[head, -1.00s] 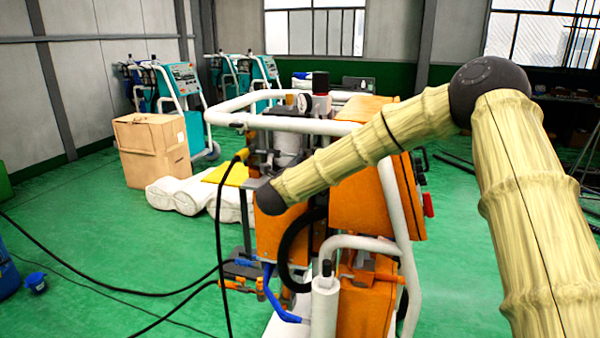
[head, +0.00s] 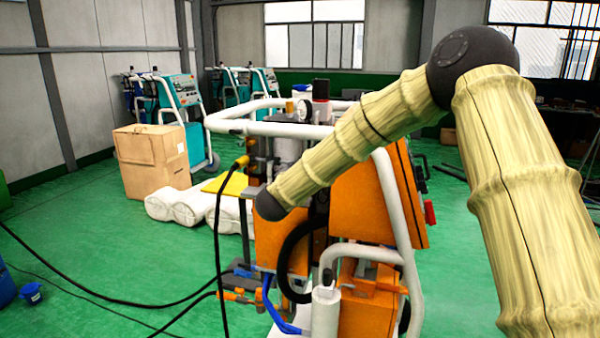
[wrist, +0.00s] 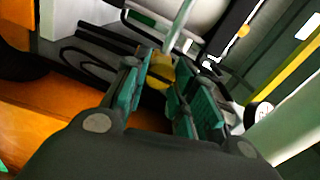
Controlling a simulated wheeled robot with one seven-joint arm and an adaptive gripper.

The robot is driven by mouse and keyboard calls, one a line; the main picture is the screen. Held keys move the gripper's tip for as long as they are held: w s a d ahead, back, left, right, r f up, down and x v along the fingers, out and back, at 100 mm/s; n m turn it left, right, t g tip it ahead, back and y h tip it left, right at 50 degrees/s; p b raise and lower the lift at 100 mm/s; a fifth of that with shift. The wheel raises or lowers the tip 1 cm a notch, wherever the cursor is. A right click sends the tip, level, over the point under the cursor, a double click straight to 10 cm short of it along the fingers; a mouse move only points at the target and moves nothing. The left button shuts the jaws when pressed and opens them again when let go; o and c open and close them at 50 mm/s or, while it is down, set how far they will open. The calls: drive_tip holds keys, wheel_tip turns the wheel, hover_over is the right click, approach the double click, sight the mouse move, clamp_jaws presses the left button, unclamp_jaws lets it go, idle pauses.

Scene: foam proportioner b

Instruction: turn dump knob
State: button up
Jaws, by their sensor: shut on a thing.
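The foam machine (head: 375,205) has orange panels and a white tube frame, and it stands in the middle of the head view. In the wrist view, a small yellow knob-like part (wrist: 160,71) sits between the fingertips; I take it to be the dump knob. My gripper (wrist: 165,82) has teal finger pads, one on each side of this part, and is shut on it. The fingers partly cover the knob, so its marking and turn angle cannot be read. In the head view my gripper cannot be made out, and my arm covers part of the machine.
In the wrist view, a pale rod (wrist: 180,24) rises just beyond the fingertips, and an orange panel (wrist: 50,118) lies at left. Black hoses (head: 120,300) cross the green floor.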

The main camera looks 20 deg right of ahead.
drive_tip(key=shift+s+f+n, duration=0.1)
drive_tip(key=shift+f+n, duration=0.25)
drive_tip(key=shift+n, duration=0.05)
drive_tip(key=o, duration=1)
drive_tip(key=shift+o, duration=0.2)
drive_tip(key=shift+r, duration=0.15)
drive_tip(key=shift+r, duration=0.1)
drive_tip(key=v, duration=1.1)
drive_tip(key=shift+s+a, duration=0.25)
drive_tip(key=shift+s, duration=0.05)
